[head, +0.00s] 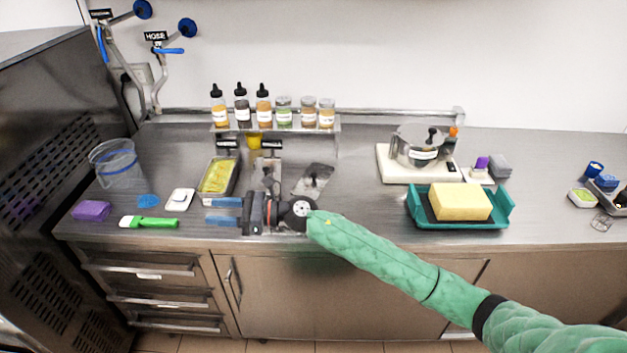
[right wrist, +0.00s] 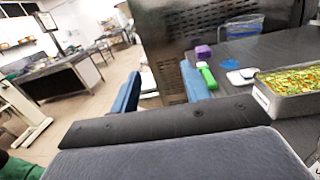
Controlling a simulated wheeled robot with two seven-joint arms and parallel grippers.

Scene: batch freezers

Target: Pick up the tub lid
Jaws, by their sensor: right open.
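A flat blue disc (head: 148,201), which looks like the tub lid, lies on the steel counter at the left. It also shows in the right wrist view (right wrist: 229,65), beyond the fingers and to their right. A clear tub with a blue band (head: 117,164) stands behind it. My right gripper (head: 207,211) is open and empty over the front of the counter, its blue fingers pointing left. It is to the right of the disc and apart from it. The open fingers also show in the right wrist view (right wrist: 158,74). My left gripper is not in view.
A small white item (head: 180,199) lies between the disc and my gripper. A green-handled brush (head: 150,222) and purple block (head: 91,210) lie near the front edge. A filled metal pan (head: 237,184) is behind the fingers. A teal tray (head: 500,212) with a yellow block is at right.

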